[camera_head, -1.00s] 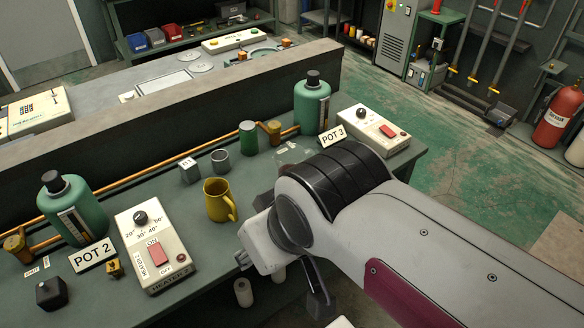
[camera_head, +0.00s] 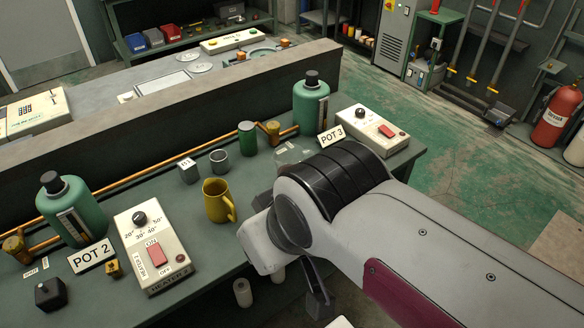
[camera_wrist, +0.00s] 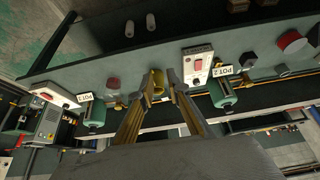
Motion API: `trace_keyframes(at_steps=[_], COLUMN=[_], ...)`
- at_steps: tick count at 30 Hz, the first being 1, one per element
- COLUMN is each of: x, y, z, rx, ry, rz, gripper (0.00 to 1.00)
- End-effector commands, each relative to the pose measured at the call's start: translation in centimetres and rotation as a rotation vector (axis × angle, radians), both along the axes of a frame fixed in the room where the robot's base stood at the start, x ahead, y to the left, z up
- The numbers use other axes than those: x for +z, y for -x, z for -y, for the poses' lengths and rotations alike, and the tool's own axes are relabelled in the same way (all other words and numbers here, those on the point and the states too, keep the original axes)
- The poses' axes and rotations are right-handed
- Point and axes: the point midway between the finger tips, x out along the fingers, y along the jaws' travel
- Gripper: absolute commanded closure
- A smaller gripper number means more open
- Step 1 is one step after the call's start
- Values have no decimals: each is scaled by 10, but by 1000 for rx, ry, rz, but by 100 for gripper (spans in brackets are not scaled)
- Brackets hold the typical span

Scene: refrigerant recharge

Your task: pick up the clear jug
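A pale, see-through shape (camera_head: 287,153) stands on the bench behind my arm, left of the POT 3 sign; it may be the clear jug, but it is faint and partly hidden. I cannot make out a clear jug in the wrist view. My gripper (camera_wrist: 162,83) is open, its two fingers apart with nothing held. The yellow jug (camera_head: 217,201) stands upright on the bench, left of my wrist. In the wrist view the yellow jug (camera_wrist: 157,82) shows between the fingertips, beyond them. In the head view my arm hides most of the gripper.
A grey cup (camera_head: 220,161), a small labelled block (camera_head: 188,171) and a green can (camera_head: 248,138) stand behind the yellow jug. The heater box (camera_head: 152,250) and POT 2 sign (camera_head: 92,256) are at left. Green bottles (camera_head: 311,103) stand along the orange pipe.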

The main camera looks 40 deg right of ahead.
Motion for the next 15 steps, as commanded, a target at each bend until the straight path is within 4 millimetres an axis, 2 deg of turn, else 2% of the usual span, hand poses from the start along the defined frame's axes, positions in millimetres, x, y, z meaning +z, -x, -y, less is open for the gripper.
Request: trace_keyframes(at_steps=[8,11,15], x=[0,1,2], y=[-2,-9,-27], z=[1,4,15], rx=[-2,-10,-31], ry=[2,8,28], rz=[2,11,36], gripper=[84,84,84])
